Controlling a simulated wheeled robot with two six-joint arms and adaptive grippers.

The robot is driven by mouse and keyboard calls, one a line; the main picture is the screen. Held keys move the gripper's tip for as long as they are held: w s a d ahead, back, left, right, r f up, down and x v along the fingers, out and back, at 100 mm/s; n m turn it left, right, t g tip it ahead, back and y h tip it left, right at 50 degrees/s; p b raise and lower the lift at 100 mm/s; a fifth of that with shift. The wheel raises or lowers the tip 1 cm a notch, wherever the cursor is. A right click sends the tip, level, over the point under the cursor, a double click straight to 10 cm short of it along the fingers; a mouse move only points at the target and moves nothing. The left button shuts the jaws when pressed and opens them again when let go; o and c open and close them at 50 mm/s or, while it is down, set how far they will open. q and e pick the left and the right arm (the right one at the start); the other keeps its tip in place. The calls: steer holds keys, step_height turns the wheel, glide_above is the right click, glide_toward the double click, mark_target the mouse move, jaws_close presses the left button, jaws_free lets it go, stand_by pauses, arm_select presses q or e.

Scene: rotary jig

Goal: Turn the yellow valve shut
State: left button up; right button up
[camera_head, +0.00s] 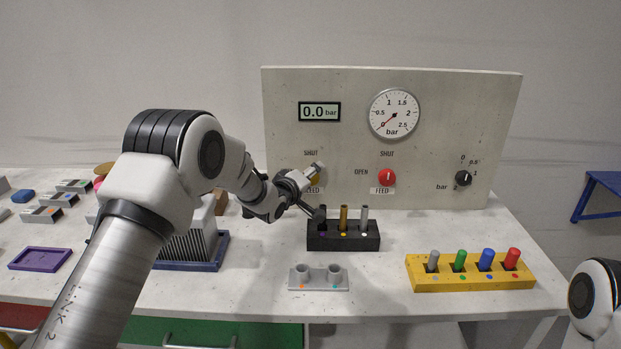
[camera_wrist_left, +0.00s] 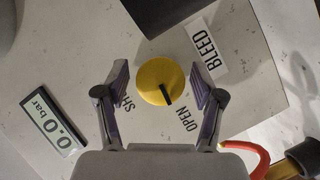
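The yellow valve (camera_wrist_left: 158,80) is a round knob with a black pointer line, on the pale panel. In the left wrist view its pointer aims down and slightly right, between the printed SHUT and OPEN words. My left gripper (camera_wrist_left: 158,72) is open, one finger on each side of the knob, with a visible gap on both sides. In the head view the left gripper (camera_head: 311,173) is at the panel's left part and hides most of the yellow valve (camera_head: 316,180). My right gripper is out of view.
The panel (camera_head: 450,110) also carries a 0.0 bar display (camera_head: 319,112), a round gauge (camera_head: 395,114), a red FEED valve (camera_head: 387,177) and a black dial (camera_head: 463,178). A black peg block (camera_head: 343,243) stands just below my left gripper. A yellow peg block (camera_head: 470,283) is right.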

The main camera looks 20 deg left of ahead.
arm_select(q)
steer(key=c, duration=0.8)
steer(key=shift+m, duration=0.3)
steer(key=shift+r+m+g+y+p, duration=0.1)
steer(key=shift+m+g+y+p, duration=0.2)
steer(key=shift+y, duration=0.1)
steer(key=m+g+y+p, duration=0.1)
steer(key=m, duration=0.1)
steer(key=shift+m+y, duration=0.3)
steer(key=m+y+p, duration=0.1)
steer(key=p, duration=0.3)
steer(key=m+g+y+p, duration=0.1)
steer(key=m+p, duration=0.1)
steer(key=p, duration=0.3)
steer(key=m+g+y+p, duration=0.1)
steer(key=y+p, duration=0.1)
steer(key=p, duration=0.2)
steer(key=shift+r+m+p, duration=0.3)
steer(key=shift+m+p, duration=0.1)
steer(key=shift+f+m+y+p, duration=0.2)
steer(key=shift+m+y+p, duration=0.2)
steer(key=shift+y+p, duration=0.15)
steer(key=shift+f+m+y+p, duration=0.1)
steer(key=shift+m+y+p, duration=0.3)
steer(key=shift+m, duration=0.2)
